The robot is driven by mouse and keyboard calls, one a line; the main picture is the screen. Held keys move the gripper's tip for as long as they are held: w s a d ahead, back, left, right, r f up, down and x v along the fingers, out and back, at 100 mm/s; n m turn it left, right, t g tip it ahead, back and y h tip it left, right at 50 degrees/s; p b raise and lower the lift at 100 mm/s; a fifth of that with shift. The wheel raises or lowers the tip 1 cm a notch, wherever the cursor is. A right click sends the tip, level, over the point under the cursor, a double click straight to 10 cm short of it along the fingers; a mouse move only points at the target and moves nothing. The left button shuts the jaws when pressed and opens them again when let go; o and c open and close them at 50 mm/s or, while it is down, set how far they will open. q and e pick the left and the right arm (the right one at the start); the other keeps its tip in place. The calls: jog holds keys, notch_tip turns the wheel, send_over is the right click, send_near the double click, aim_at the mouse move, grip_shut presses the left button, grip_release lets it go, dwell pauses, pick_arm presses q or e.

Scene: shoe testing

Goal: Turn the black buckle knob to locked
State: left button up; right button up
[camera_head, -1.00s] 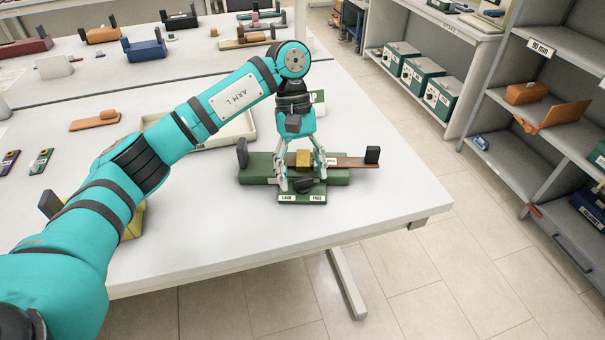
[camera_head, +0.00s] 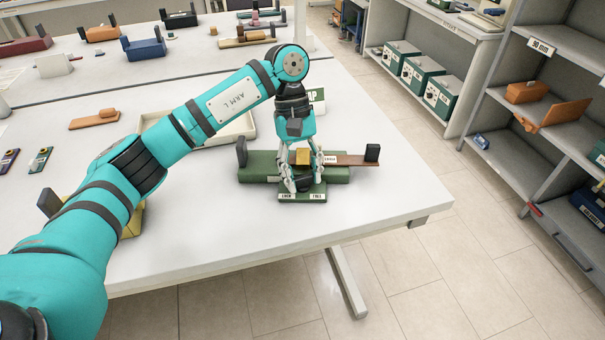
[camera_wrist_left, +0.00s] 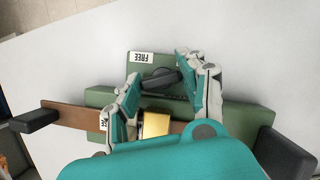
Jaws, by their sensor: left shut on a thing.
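The black buckle knob (camera_wrist_left: 160,79) sits on a small green plate (camera_head: 302,198) at the front of a green fixture (camera_head: 258,168). The plate carries a LOCK label (camera_head: 286,198) on its left and a FREE label (camera_head: 317,197) on its right. My left gripper (camera_head: 303,184) points down and is shut on the knob, one finger at each end in the left wrist view (camera_wrist_left: 159,74). The fingers partly hide the knob in the head view. Which label the knob points at cannot be told. My right gripper is not in view.
A brown strap (camera_head: 350,160) with a black end block (camera_head: 372,152) and a brass block (camera_head: 303,156) lie close behind the fingers. A black upright (camera_head: 242,152) stands at the fixture's left. A beige tray (camera_head: 235,130) is behind.

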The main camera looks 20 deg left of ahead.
pick_arm(q)
jog(key=shift+f+n, duration=0.1)
jog(key=shift+n, duration=0.3)
jog(key=o, duration=1.2)
